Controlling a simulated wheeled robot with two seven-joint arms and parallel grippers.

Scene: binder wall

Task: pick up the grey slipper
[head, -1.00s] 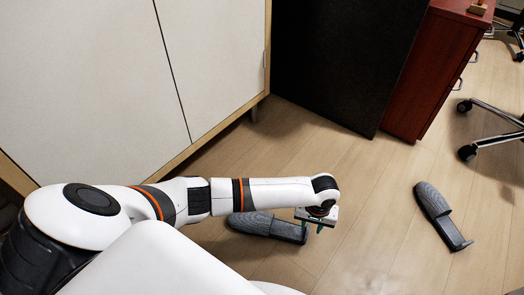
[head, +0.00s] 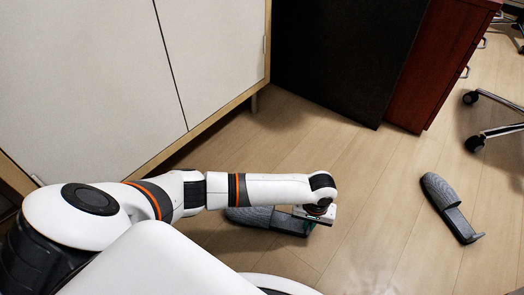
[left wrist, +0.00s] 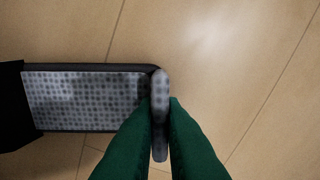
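A grey slipper (head: 252,214) lies on the floor below my left forearm, which hides part of it. Its open heel end points right. In the left wrist view its dotted insole (left wrist: 85,100) runs in from the left and ends in an upright heel lip (left wrist: 160,88). My left gripper (head: 312,224) is down at this heel end. Its green fingers (left wrist: 160,115) stand one on each side of the lip and look shut on it, with no clear gap. A second grey slipper (head: 450,207) lies apart on the right. My right gripper is not in view.
A white cabinet (head: 100,85) stands at the back left, with a black panel (head: 330,60) and a red-brown drawer unit (head: 435,65) beside it. A chair base (head: 490,125) is at the right edge. The wooden floor between the slippers is clear.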

